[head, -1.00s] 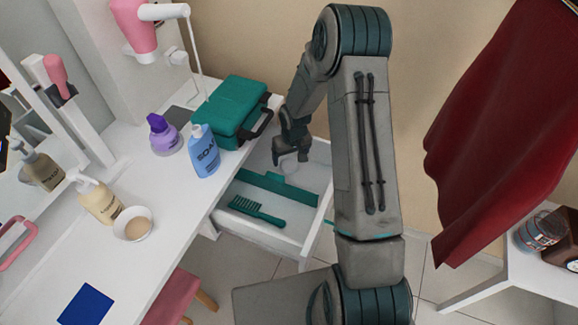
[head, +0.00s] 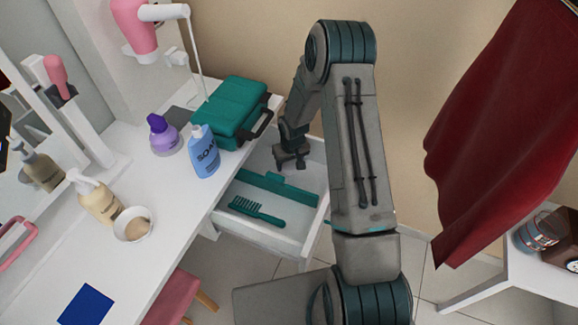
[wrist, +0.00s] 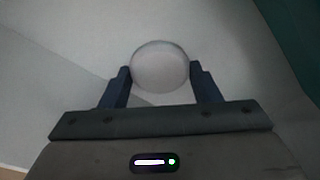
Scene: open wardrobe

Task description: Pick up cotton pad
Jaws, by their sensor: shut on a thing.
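The cotton pad (wrist: 160,66) is a pale round disc between the two dark fingers of my gripper (wrist: 160,82) in the wrist view. The fingers touch it on both sides, so the gripper is shut on it. In the head view my gripper (head: 291,163) is low in the back part of the open white drawer (head: 265,237). The pad cannot be made out there, hidden by the gripper. Whether the pad touches the drawer floor I cannot tell.
The drawer holds a teal divider (head: 270,186) and a teal comb (head: 257,212). A teal case (head: 235,108), a blue soap bottle (head: 205,153) and a purple bottle (head: 163,136) stand on the white table left of the drawer. A red cloth (head: 505,135) hangs at right.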

